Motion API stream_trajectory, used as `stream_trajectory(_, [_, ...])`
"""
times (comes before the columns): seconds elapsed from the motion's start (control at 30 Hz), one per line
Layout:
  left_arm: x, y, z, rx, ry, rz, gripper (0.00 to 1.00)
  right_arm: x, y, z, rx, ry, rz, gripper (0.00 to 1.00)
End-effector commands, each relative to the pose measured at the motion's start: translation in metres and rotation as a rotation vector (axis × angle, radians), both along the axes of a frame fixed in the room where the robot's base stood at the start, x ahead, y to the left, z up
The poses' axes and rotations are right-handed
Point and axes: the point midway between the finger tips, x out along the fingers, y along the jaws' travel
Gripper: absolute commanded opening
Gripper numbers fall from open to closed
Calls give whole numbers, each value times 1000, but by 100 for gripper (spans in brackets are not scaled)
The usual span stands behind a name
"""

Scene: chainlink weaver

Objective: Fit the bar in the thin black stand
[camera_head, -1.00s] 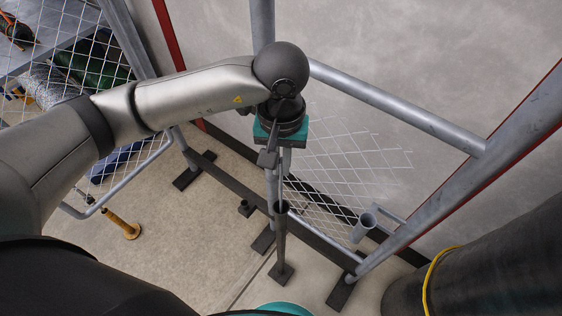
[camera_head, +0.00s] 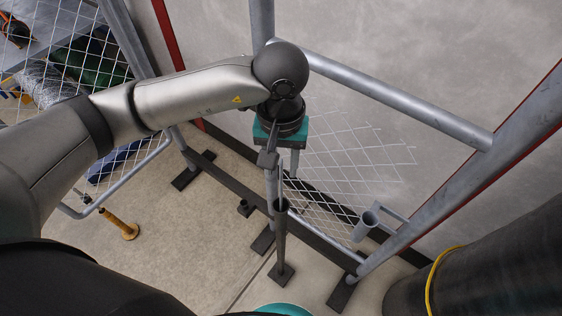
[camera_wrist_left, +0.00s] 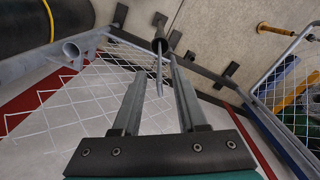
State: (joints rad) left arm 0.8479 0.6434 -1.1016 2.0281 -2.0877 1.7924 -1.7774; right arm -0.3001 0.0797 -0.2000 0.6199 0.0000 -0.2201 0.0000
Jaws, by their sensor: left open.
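The thin black stand (camera_head: 281,245) is an upright dark tube on a small flat foot on the floor; it also shows in the left wrist view (camera_wrist_left: 160,42). The thin grey bar (camera_wrist_left: 159,80) stands upright with its lower end at the stand's mouth; how deep it sits cannot be told. In the head view the bar (camera_head: 281,188) shows just above the tube. My left gripper (camera_wrist_left: 157,66) is open above the stand, its two fingers either side of the bar and apart from it. My right gripper is not in view.
A wire mesh panel (camera_head: 340,165) and a grey rail (camera_head: 400,98) stand close behind the stand. A short open grey tube (camera_head: 365,224) is at the right, near a big black cylinder (camera_head: 460,270). A yellow post (camera_head: 119,223) stands at the left on open floor.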

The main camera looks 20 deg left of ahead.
Motion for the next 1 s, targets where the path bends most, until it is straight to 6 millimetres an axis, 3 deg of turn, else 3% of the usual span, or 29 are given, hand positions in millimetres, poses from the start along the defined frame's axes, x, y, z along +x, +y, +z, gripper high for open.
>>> stream_trajectory(0.13, [0, 0, 2, 1, 0, 0, 42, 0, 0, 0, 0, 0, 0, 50])
stream_trajectory(0.27, [1, 0, 17, -1, -2, -1, 42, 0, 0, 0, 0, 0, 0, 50])
stream_trajectory(0.7, [1, 0, 119, -1, -6, -1, 42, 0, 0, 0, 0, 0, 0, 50])
stream_trajectory(1.0, [0, 0, 150, 0, -2, 1, 42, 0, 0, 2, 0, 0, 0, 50])
